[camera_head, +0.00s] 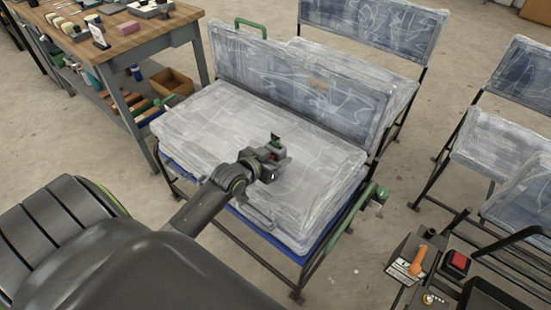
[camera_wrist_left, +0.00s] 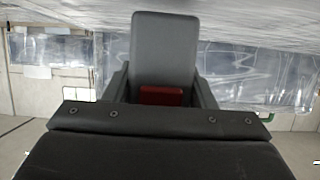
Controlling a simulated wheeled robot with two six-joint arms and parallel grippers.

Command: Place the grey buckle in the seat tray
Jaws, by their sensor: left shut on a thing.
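My left gripper (camera_head: 270,160) reaches in from the lower left in the head view. It is shut on the grey buckle (camera_wrist_left: 165,50), which has a red button (camera_wrist_left: 160,97) and sticks straight out between the fingers in the left wrist view. In the head view the buckle is small and mostly hidden by the fingers; a red spot shows there. The gripper is over the plastic-wrapped seat (camera_head: 215,125); I cannot tell whether the buckle touches it. A blue tray edge (camera_head: 232,207) shows under the seat's front. My right gripper is not in view.
A wrapped backrest (camera_head: 300,80) rises behind the seat, and a green-ended side bar (camera_head: 372,195) stands at its right. A wooden workbench (camera_head: 150,35) with parts is at upper left. A box with an orange lever (camera_head: 417,262) and red button (camera_head: 457,262) is at lower right.

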